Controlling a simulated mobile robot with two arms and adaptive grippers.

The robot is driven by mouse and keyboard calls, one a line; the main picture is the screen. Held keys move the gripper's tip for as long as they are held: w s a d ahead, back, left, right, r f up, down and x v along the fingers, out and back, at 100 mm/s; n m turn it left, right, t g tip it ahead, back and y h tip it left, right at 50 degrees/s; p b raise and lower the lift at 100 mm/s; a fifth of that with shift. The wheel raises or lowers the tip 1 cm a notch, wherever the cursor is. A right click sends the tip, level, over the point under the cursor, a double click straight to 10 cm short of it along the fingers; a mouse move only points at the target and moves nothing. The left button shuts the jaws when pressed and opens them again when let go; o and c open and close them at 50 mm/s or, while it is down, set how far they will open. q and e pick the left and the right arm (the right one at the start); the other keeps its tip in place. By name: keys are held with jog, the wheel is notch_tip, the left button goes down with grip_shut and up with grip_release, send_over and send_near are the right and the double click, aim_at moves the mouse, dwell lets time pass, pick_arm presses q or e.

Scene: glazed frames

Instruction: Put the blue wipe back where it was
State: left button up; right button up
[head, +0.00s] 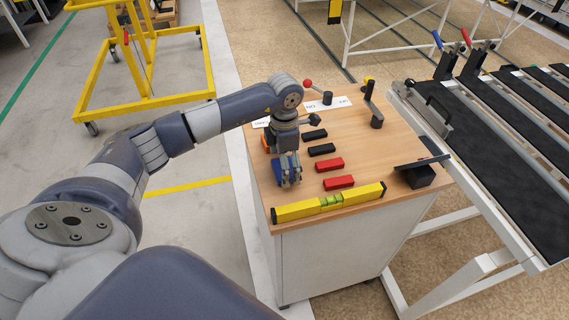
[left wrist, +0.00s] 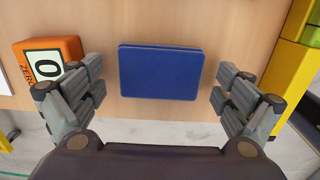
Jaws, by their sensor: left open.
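The blue wipe (left wrist: 160,72) is a flat, dark blue rectangle on the wooden top of the cabinet, close to its edge. In the left wrist view it lies between the two fingers of my left gripper (left wrist: 161,98), with a clear gap on each side. The gripper is open and touches nothing. In the head view my left gripper (head: 289,180) points down over the left part of the cabinet top and mostly hides the wipe. My right gripper is not in view.
An orange block marked ZERO (left wrist: 50,62) stands just left of the fingers. A yellow level (head: 330,203) lies along the front edge. Red blocks (head: 330,165) and black blocks (head: 321,150) lie right of the gripper. A black-topped rack (head: 500,150) stands at the right.

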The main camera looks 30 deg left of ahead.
pick_arm(q)
jog(key=shift+r, duration=0.2)
jog(key=shift+w+r, duration=0.1)
jog(key=shift+r, duration=0.15)
notch_tip(320, 180, up, 11)
jog(key=b, duration=0.3)
jog(key=shift+r, duration=0.2)
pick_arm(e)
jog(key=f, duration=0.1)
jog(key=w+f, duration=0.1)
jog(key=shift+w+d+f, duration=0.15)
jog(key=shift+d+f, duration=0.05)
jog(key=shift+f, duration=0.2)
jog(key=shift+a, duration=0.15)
pick_arm(q)
jog(key=shift+f, duration=0.1)
